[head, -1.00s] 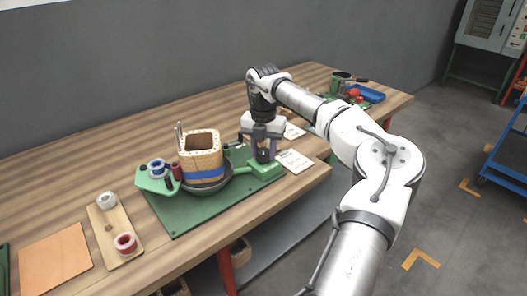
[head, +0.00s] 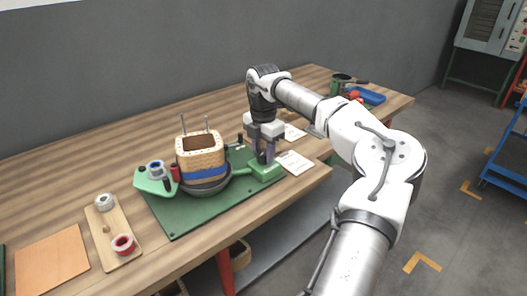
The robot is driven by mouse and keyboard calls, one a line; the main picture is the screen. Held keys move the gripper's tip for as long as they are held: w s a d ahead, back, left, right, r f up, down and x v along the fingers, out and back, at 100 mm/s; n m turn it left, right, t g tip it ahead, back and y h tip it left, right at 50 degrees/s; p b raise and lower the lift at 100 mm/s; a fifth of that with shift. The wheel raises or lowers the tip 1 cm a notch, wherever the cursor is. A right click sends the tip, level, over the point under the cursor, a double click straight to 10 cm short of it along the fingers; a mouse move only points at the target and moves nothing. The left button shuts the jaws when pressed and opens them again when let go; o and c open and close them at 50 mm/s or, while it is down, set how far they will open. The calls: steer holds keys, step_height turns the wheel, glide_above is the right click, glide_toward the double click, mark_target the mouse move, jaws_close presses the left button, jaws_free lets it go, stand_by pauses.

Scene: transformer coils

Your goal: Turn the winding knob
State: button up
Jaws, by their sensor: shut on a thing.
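The green winding stand (head: 175,224) lies on the wooden bench. On its dark round turntable (head: 213,192) sits a square coil former (head: 201,158), tan with a blue band, two thin upright posts rising at its top. My gripper (head: 264,157) points down over the green block (head: 266,172) at the stand's right end. Its fingers are shut on the dark winding knob, which they mostly hide.
A green bracket with a blue-and-white spool (head: 155,169) stands left of the former. A wooden board (head: 112,238) with white and red rolls and an orange sheet (head: 52,262) lie further left. White cards (head: 295,162) lie right of the gripper.

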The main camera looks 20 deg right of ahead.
mark_target(264, 152)
steer(key=shift+m, duration=0.3)
stand_by(0.7)
stand_by(0.3)
steer(key=o, duration=1)
steer(key=shift+r, duration=0.1)
step_height(264, 152, up, 14)
steer(key=shift+f+b, duration=0.15)
steer(key=shift+b, duration=0.25)
